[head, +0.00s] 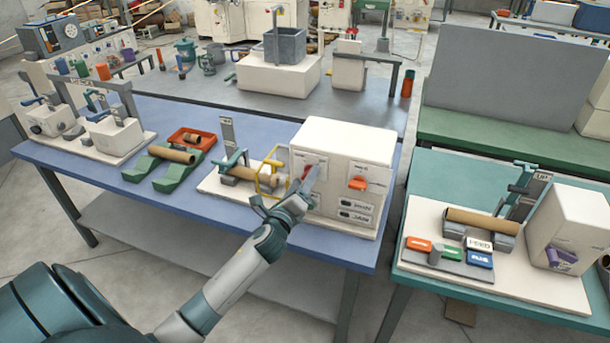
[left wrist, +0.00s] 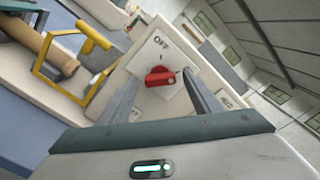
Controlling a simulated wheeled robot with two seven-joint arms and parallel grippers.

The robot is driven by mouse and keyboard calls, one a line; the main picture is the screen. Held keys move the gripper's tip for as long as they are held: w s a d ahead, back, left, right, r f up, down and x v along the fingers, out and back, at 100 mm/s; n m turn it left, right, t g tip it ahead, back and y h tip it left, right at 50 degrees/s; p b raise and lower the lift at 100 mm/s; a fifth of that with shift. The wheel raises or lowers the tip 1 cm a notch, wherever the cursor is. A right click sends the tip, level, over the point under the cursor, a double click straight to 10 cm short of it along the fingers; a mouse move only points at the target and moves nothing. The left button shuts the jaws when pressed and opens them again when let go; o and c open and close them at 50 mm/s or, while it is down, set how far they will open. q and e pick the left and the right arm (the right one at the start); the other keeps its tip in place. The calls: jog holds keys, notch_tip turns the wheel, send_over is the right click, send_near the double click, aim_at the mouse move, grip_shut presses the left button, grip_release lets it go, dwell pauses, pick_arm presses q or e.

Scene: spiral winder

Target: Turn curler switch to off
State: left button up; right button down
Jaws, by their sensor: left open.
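A white machine box (head: 345,150) stands at the right end of the blue table. On its front is a red switch knob (head: 307,172), partly hidden by my gripper. In the left wrist view the red knob (left wrist: 160,77) sits on a pale plate beneath the word OFF. Whether it points at OFF, I cannot tell. My left gripper (head: 303,184) is open in front of the knob. In the left wrist view its two fingers stand on either side of the knob, with gaps visible. My right gripper is not in view.
A yellow frame (head: 268,180) and a brown tube (head: 250,174) lie just left of the knob, close to my gripper. An orange knob (head: 358,183) is on the same box, to the right. A teal table (head: 420,174) stands further right.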

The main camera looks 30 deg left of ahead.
pick_arm(q)
jog(key=shift+w+a, duration=0.15)
jog(key=shift+w, duration=0.45)
jog(key=c, duration=1)
jog(key=shift+n, duration=0.4)
jog(key=shift+c, duration=0.2)
jog(key=n, duration=1)
jog(key=n+p, duration=0.1)
jog(key=n, duration=0.4)
jog(key=shift+f, duration=0.25)
jog(key=shift+n, duration=0.3)
